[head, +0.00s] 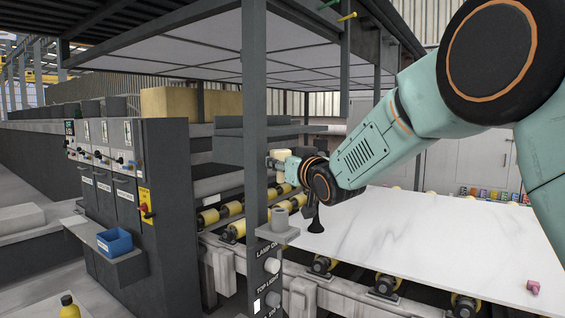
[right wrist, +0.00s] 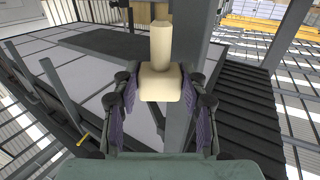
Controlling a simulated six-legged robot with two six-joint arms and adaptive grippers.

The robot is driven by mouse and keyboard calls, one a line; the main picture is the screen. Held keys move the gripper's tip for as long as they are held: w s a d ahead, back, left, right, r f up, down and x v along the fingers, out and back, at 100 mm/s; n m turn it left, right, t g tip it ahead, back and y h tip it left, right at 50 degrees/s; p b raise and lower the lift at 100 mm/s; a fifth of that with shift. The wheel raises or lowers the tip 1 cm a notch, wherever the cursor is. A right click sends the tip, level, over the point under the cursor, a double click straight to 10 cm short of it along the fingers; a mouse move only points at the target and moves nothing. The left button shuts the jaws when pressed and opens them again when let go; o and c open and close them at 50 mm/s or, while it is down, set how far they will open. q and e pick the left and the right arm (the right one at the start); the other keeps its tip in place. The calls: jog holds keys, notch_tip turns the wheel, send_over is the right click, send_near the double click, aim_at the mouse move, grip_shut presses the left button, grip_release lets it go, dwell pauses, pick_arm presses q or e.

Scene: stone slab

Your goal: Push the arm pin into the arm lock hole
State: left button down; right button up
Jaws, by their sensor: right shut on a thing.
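My right gripper (head: 291,165) comes in from the right and points left, close to the dark upright post (head: 255,120). It is shut on a cream-coloured piece (head: 276,160). In the right wrist view this piece (right wrist: 161,80) has a block-like base between the fingers and a narrower round neck sticking out beyond them. A yellow pin (head: 347,16) juts from a post under the canopy, and a green pin (head: 328,4) is above it. I cannot tell which part is the arm pin, and no arm lock hole can be made out. My left gripper is not in view.
A white marble slab (head: 440,235) lies on yellow-ringed rollers. A grey cup (head: 279,214) stands on a bracket on the post, above the lamp buttons (head: 271,266). A blue bin (head: 114,241) is at the left. A pink piece (head: 533,286) is on the slab.

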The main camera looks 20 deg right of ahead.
aim_at(279, 182)
jog(key=f+b, duration=0.2)
jog(key=shift+s+f, duration=0.25)
jog(key=shift+f, duration=0.45)
jog(key=shift+s+a+f+b, duration=0.1)
jog(key=shift+a+f+b, duration=0.1)
jog(key=shift+f+b, duration=0.3)
jog(key=shift+s+a+f+b, duration=0.1)
jog(key=shift+a+f+b, duration=0.05)
jog(key=shift+f+b, duration=0.3)
jog(key=shift+w+d+f, duration=0.1)
jog(key=shift+w+d, duration=0.15)
jog(key=shift+a, duration=0.1)
jog(key=shift+s, duration=0.2)
